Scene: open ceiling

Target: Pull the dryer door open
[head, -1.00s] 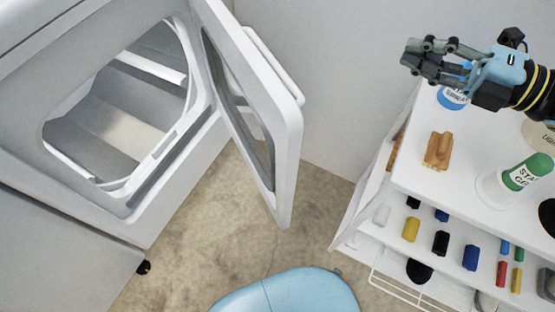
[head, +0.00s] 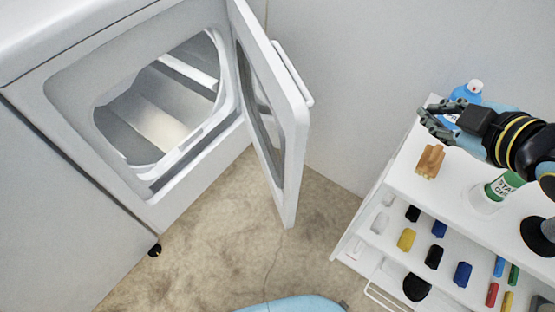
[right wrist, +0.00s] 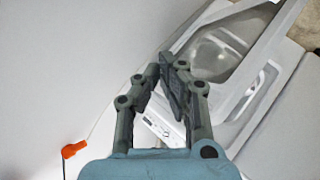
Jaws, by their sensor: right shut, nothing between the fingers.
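The white dryer (head: 70,85) stands at the left in the head view, with its round-cornered drum opening (head: 160,110) exposed. Its door (head: 296,150) stands wide open, swung out to the right of the opening. A white bar handle (head: 292,74) is on the door's outer face. My right gripper (head: 428,122) is over the white cart, well to the right of the door and apart from it. It is shut and empty. The right wrist view shows its fingers (right wrist: 166,68) in front of pale surfaces and a windowed frame. My left gripper is out of view.
The white cart (head: 392,172) at the right carries a blue bottle (head: 470,92), a wooden block (head: 430,160) and a green-labelled container (head: 490,192), with several small coloured items on lower shelves. Bare floor (head: 240,235) lies between dryer and cart.

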